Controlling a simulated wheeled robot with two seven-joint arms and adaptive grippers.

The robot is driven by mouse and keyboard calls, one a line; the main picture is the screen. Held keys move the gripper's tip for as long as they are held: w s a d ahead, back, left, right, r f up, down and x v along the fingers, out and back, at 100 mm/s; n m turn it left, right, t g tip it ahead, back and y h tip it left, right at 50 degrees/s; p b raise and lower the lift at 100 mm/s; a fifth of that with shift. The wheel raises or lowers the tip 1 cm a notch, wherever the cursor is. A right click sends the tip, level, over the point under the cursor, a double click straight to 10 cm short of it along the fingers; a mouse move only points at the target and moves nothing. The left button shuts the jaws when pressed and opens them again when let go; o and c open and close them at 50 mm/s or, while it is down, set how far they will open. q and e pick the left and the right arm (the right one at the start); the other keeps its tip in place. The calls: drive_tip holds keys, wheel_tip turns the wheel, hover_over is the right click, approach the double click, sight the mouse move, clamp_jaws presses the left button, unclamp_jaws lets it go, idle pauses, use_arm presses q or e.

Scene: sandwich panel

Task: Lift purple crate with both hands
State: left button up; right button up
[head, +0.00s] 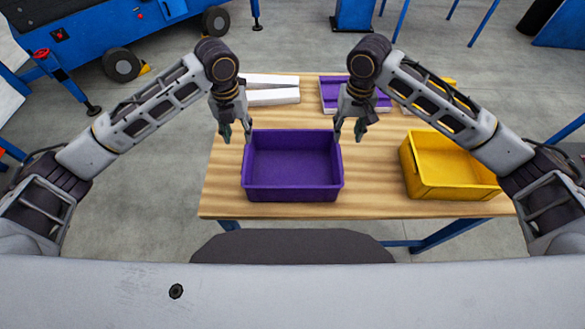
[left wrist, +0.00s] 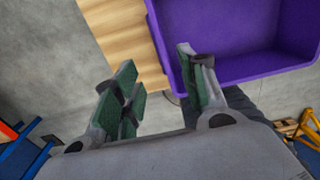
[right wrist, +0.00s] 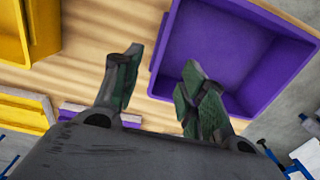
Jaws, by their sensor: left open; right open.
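The purple crate (head: 292,194) is empty and stands upright near the front edge of the wooden table. My left gripper (head: 236,132) is open above the crate's far left corner. In the left wrist view the open left fingers (left wrist: 160,90) have the crate's rim (left wrist: 178,75) beside one finger. My right gripper (head: 348,130) is open by the crate's far right corner. In the right wrist view the open right fingers (right wrist: 155,80) show near the crate wall (right wrist: 158,50), one finger over the crate's inside. I cannot tell whether any finger touches the crate.
A yellow crate (head: 455,191) stands at the right on the wooden table (head: 374,190). Bare table lies between the two front crates. Blue equipment (head: 100,30) stands on the floor behind.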

sight(245, 158)
use_arm(q)
drive_tip(key=shift+f, duration=6.75)
use_arm(e)
drive_tip(key=shift+f, duration=6.75)
use_arm(q)
clamp_jaws()
use_arm(e)
clamp_jaws()
